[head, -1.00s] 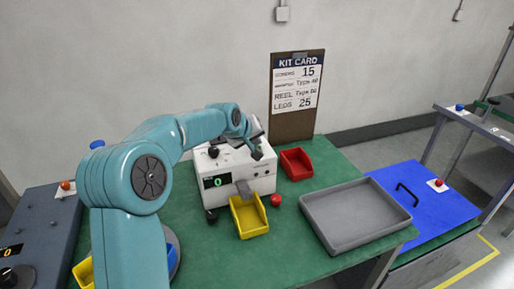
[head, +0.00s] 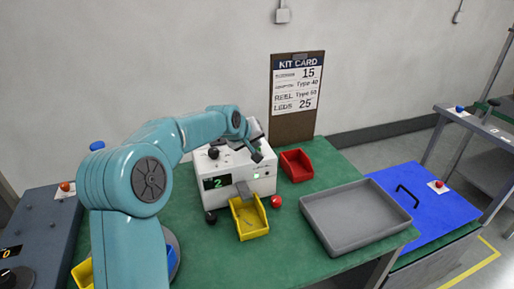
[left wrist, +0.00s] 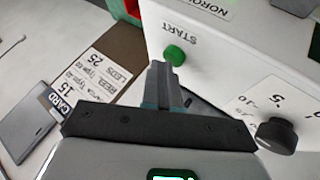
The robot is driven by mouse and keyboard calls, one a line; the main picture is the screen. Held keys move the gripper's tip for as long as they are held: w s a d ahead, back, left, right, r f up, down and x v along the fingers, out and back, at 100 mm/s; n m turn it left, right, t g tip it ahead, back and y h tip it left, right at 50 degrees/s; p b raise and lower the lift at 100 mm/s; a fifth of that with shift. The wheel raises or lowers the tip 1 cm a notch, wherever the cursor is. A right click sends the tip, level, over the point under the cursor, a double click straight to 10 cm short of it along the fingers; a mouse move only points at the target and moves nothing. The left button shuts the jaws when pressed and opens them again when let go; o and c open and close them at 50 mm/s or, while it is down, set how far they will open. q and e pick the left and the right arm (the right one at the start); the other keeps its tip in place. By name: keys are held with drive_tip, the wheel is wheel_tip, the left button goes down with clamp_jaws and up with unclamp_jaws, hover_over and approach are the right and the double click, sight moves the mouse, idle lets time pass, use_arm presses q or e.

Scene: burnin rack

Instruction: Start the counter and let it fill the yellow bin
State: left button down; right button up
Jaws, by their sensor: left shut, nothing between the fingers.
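The counter (head: 262,186) is a white box on the green bench, and its display (head: 218,183) reads 2. A grey chute (head: 243,190) on its front points down to the yellow bin (head: 249,225). Small pale specks show in the bin, too small to tell. My left gripper (head: 258,156) is shut and empty at the counter's front face. In the left wrist view its closed fingertips (left wrist: 160,68) are close to the green START button (left wrist: 180,57); I cannot tell whether they touch. A dial (left wrist: 277,136) shows beside them. My right gripper is not in view.
A red bin (head: 297,165) stands right of the counter, and a grey tray (head: 352,242) lies further right. A red ball-shaped knob (head: 276,201) is beside the yellow bin. The kit card (head: 297,84) stands behind. A blue panel with a handle (head: 407,195) is at the right.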

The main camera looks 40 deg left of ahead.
use_arm(q)
drive_tip(key=shift+r+p, duration=0.4)
drive_tip(key=shift+r, duration=0.3)
drive_tip(key=shift+r, duration=0.1)
wheel_tip(320, 180, up, 5)
drive_tip(key=p, duration=0.4)
idle(0.7)
